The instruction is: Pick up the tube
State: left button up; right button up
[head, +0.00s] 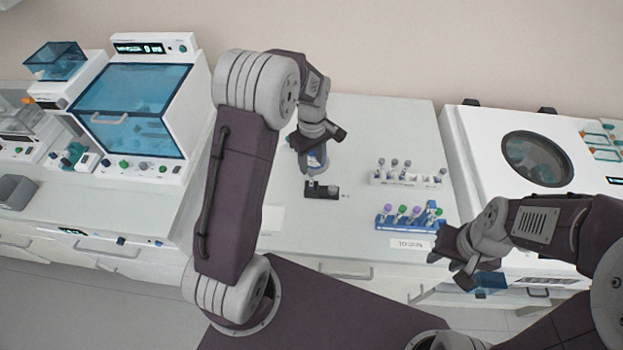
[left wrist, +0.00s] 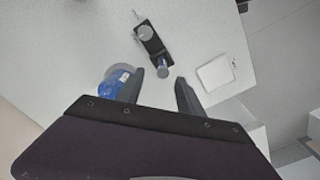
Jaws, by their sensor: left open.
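A small black holder (head: 322,191) lies on the white bench, and it also shows in the left wrist view (left wrist: 150,40). A small tube-like piece with a grey round top (left wrist: 163,71) stands at its near end, just ahead of my fingertips. My left gripper (head: 314,150) is above and behind the holder, pointing down; its two fingers are apart in the left wrist view (left wrist: 172,78), with nothing between them. A clear and blue round object (left wrist: 112,84) is beside the left finger. My right gripper (head: 452,265) hangs at the bench's front right, fingers apart and empty.
A blue rack (head: 391,222) with several colour-capped tubes (head: 402,210) and a white rack (head: 385,181) with grey-capped tubes stand to the right. A white machine with a round window (head: 537,158) is further right. A blue-windowed cabinet (head: 135,95) is left. A pale square (left wrist: 216,73) lies near the holder.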

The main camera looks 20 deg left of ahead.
aim_at(312, 171)
pick_arm(q)
jog(key=shift+s, duration=0.15)
notch_tip(312, 171, down, 3)
jog(key=shift+s+f+p, duration=0.1)
jog(key=shift+f+p, duration=0.05)
jog(key=shift+p, duration=0.3)
jog(key=shift+f, duration=0.5)
notch_tip(312, 171, down, 4)
jog(key=shift+s+p, duration=0.15)
jog(key=shift+p, duration=0.75)
jog(key=shift+f, duration=0.25)
grip_shut()
